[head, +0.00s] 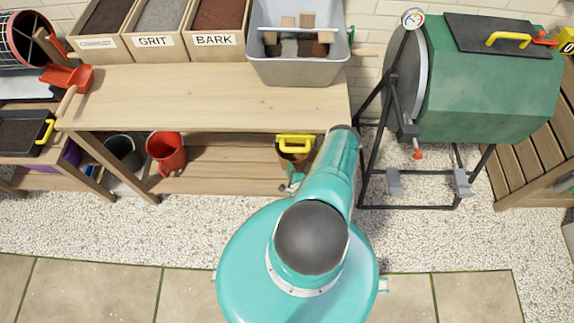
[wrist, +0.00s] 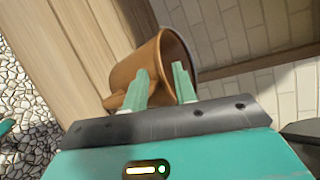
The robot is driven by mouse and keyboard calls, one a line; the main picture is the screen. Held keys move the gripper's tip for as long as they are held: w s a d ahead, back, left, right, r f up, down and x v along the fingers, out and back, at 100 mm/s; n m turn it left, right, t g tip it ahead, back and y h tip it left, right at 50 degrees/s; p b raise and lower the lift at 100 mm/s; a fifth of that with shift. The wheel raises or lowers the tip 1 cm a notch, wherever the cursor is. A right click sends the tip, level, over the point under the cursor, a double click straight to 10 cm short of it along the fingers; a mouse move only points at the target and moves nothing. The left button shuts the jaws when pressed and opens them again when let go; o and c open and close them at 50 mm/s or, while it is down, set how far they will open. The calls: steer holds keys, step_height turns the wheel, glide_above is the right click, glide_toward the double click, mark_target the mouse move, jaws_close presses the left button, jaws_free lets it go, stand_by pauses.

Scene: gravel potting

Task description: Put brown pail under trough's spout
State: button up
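The brown pail (head: 291,160) is on the low shelf under the potting bench in the head view, partly hidden by a yellow piece at the bench edge and by my arm. In the wrist view the pail (wrist: 132,72) appears tilted, its opening toward the right. My gripper (wrist: 162,70) has its two pale green fingers apart, one over the pail's outer side and one over its opening, near the rim. I cannot tell whether they touch it. The grey trough (head: 298,73) stands on the bench top, holding several blocks; I cannot make out its spout clearly.
A red jug (head: 167,152) and a dark bucket (head: 123,151) stand left of the pail under the bench (head: 200,100). Labelled grit and bark bins line the bench back. A green drum (head: 490,85) on a black frame stands right.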

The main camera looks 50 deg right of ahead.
steer(key=v, duration=0.7)
steer(key=shift+s, duration=0.2)
steer(key=shift+a, duration=0.2)
